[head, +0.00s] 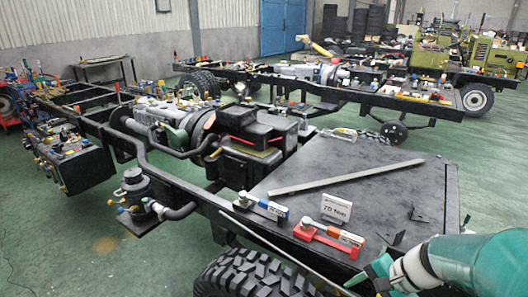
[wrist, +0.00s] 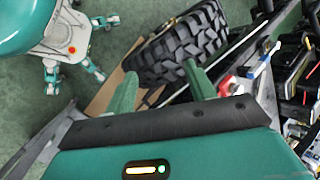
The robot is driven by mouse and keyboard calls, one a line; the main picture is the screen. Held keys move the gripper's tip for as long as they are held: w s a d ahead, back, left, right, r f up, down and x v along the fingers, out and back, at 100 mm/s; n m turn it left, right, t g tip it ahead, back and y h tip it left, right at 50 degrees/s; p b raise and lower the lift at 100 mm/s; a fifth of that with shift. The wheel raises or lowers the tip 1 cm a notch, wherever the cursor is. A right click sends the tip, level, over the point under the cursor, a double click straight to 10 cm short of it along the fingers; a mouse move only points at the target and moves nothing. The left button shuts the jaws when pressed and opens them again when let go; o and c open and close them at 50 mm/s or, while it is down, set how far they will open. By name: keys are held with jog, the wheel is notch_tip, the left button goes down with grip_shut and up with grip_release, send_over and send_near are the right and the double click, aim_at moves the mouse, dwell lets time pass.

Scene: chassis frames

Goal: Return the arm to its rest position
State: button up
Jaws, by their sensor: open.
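My gripper (wrist: 160,72) is open in the wrist view, its two green fingers apart with nothing held between them. Beyond the fingers are a black tyre (wrist: 175,48) and the green floor. In the head view, my teal and white arm reaches in from the lower right corner. My gripper (head: 378,274) there is partly cut off by the bottom edge, close to the front edge of the chassis platform (head: 400,190). My own teal and white body and legs show at the upper left of the wrist view.
A red-and-white tool (head: 330,238) and a blue-and-white tool (head: 262,206) lie near the platform edge, beside a small white sign (head: 336,208). A long flat bar (head: 325,180) lies across the platform. The tyre (head: 255,275) stands below.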

jog(key=s+a+r+n+t+h, duration=0.3)
jog(key=s+a+r+n+h, duration=0.3)
jog(key=r+n, duration=0.4)
notch_tip(320, 180, up, 2)
jog(key=shift+s+a+r+n, duration=0.2)
jog(key=shift+s+a+n, duration=0.2)
jog(key=shift+s+a, duration=0.45)
jog(key=shift+s+d, duration=0.2)
